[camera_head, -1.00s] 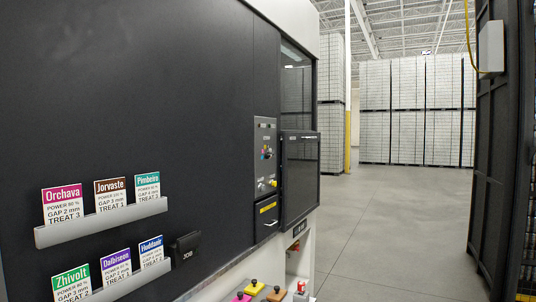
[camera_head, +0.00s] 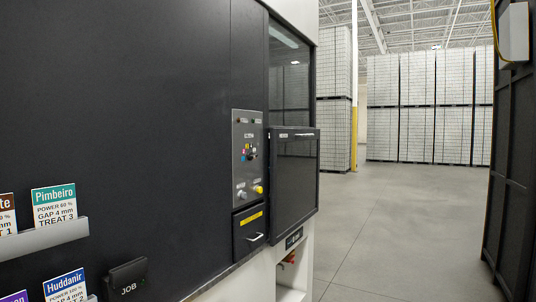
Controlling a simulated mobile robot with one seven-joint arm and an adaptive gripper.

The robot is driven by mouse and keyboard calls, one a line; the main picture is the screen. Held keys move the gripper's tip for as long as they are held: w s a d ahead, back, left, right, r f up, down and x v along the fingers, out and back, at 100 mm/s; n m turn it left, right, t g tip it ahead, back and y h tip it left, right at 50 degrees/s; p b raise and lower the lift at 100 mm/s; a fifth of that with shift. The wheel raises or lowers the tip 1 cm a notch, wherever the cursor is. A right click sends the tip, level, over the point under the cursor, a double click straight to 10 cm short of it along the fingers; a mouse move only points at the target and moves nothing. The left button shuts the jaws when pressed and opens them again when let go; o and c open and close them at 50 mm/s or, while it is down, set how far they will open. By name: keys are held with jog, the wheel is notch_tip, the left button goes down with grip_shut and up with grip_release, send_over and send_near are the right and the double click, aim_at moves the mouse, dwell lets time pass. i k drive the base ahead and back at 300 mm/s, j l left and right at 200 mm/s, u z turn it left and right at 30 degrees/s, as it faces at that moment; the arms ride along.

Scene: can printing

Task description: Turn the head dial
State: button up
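A grey control panel (camera_head: 247,158) is set in the dark machine front, right of the picture's middle-left. It carries small coloured buttons in its middle and knobs low down, one of them yellow (camera_head: 258,189). The panel is seen at a slant, and its labels are too small to read, so I cannot tell which knob is the head dial. My gripper is not in view.
A dark windowed door (camera_head: 294,178) sits right of the panel, above an open white recess (camera_head: 290,284). A drawer (camera_head: 249,231) with a handle is below the panel. Recipe cards (camera_head: 54,205) and a JOB holder (camera_head: 128,281) are at left. Open floor (camera_head: 400,230) lies at right.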

aim_at(250, 155)
jog(key=i+l, duration=0.6)
jog(key=i, duration=0.2)
